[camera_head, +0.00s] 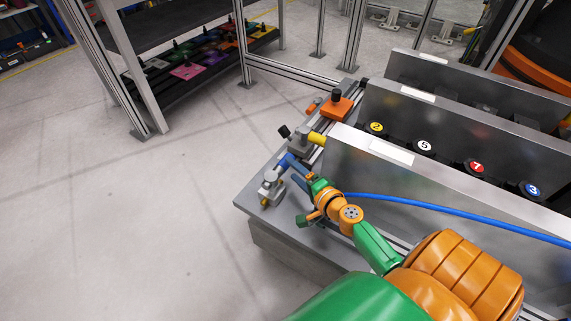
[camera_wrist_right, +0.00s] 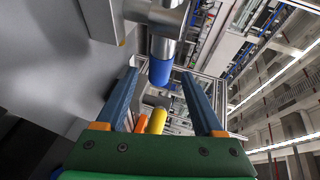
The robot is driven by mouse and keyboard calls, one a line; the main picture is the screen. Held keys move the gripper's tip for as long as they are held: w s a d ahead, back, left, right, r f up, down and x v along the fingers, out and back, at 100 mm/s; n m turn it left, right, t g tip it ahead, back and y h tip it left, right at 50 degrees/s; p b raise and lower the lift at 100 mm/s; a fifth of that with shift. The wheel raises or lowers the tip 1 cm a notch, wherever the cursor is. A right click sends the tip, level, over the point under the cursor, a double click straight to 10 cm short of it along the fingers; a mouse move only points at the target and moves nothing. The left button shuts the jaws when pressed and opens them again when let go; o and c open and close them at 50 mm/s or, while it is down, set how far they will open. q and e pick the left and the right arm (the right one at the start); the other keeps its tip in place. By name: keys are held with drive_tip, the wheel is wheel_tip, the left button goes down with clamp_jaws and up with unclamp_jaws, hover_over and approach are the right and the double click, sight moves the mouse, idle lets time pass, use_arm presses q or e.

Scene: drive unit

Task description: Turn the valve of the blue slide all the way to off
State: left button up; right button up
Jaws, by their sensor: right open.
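The blue valve handle (camera_head: 288,161) sits on the grey slide fitting (camera_head: 270,187) near the front left corner of the bench. My right gripper (camera_head: 301,200) is just to the right of that fitting in the head view. In the right wrist view, its two blue fingers (camera_wrist_right: 159,78) are open, with a gap between them. The blue handle's rounded end (camera_wrist_right: 160,71), on a metal stem, shows in line with that gap. I cannot tell whether the fingers touch it. My left gripper is not in view.
A yellow handle (camera_head: 317,138) and an orange-topped fitting (camera_head: 336,107) stand farther back along the bench edge. Upright metal panels (camera_head: 440,179) rise to the right. A blue hose (camera_head: 450,210) runs in front of the nearest panel. The floor at left is clear.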

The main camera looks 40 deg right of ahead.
sight(288, 167)
drive_tip(key=b+x, duration=0.1)
drive_tip(key=x, duration=0.4)
drive_tip(key=shift+a, duration=0.1)
clamp_jaws()
drive_tip(key=shift+f, duration=0.1)
idle(1.1)
